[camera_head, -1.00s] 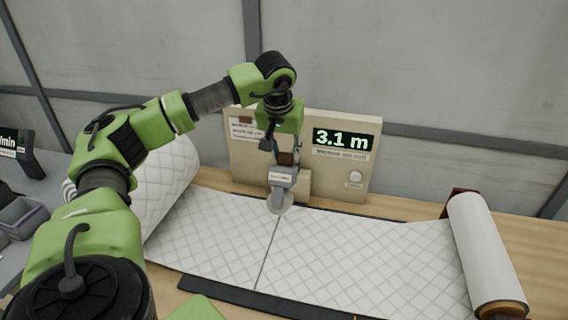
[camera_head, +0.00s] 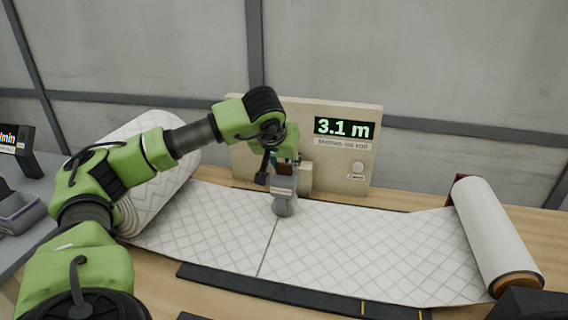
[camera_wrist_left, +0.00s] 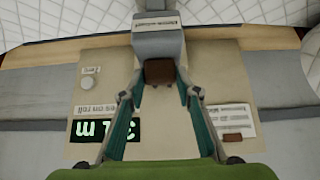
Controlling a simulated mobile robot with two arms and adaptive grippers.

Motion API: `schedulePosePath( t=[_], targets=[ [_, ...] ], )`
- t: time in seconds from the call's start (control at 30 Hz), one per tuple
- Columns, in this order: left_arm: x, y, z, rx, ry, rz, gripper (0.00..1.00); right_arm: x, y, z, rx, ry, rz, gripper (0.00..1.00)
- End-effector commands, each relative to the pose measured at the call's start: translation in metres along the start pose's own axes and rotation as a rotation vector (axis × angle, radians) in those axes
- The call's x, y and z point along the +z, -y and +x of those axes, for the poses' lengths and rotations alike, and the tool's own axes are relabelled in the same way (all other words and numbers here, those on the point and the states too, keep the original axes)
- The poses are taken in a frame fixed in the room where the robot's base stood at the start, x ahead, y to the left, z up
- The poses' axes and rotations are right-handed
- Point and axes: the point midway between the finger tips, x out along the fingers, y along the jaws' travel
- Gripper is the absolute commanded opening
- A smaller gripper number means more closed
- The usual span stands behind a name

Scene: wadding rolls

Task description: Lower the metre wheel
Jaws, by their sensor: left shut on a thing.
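The metre wheel has a grey housing (camera_head: 284,186) with a pale round wheel (camera_head: 284,208) at its lower end, over the quilted white wadding (camera_head: 345,245). I cannot tell whether the wheel touches the wadding. My left gripper (camera_head: 285,166) is above the housing. In the left wrist view its fingers (camera_wrist_left: 160,84) are shut on the metre wheel's brown grip (camera_wrist_left: 158,71), with the grey housing (camera_wrist_left: 158,42) beyond it. The display box (camera_head: 240,165) behind reads 3.1 m (camera_head: 344,128). My right gripper is not in view.
A thick wadding roll (camera_head: 165,195) lies at the left, partly behind my left arm. A thinner white roll (camera_head: 492,235) lies at the right. A dark strip (camera_head: 270,287) runs along the front. A dark line crosses the wadding near the wheel. A small screen (camera_head: 12,139) stands far left.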

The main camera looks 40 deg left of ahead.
Motion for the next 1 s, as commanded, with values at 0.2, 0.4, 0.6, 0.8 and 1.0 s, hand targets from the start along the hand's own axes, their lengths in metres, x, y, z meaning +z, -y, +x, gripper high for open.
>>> schedulePosePath(
  t=[0.2,0.4,0.6,0.8,1.0],
  targets=[
    [0.012,-0.001,0.005,-0.005,0.028,0.01,0.0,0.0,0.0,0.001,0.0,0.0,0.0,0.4],
    [0.012,-0.001,0.006,-0.006,0.028,0.01,0.47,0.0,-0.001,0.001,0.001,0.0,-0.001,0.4],
    [0.008,-0.001,0.004,-0.003,0.02,0.007,0.47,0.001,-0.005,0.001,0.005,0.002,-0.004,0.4],
    [0.006,-0.001,-0.001,-0.002,0.014,0.005,0.47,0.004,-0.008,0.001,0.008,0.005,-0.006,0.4],
    [0.005,-0.001,-0.031,-0.001,0.011,0.005,0.47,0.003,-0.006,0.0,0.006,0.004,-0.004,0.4]
  ],
)
